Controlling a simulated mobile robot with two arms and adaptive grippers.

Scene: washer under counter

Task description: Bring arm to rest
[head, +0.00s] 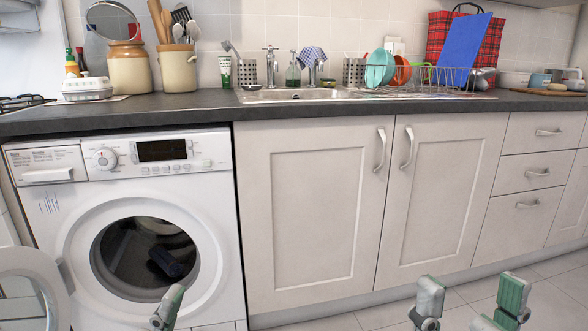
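My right gripper (470,293) is at the bottom right of the head view, in front of the cabinets and above the floor. Its two green-and-grey fingers stand wide apart with nothing between them. Of my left gripper, only a fingertip (167,307) shows at the bottom edge, in front of the washer's lower part. The rest of it is out of frame, so its opening cannot be seen. The white washing machine (215,215) stands under the counter at left. Its round door (20,262) is swung open to the left. A dark blue item (166,262) lies in the drum.
The dark counter (190,104) runs across above the washer and cupboards (312,205). On it are utensil jars (178,70), a sink (295,95), a dish rack (425,80) and a blue board (462,50). The tiled floor (375,315) before the cupboards looks clear.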

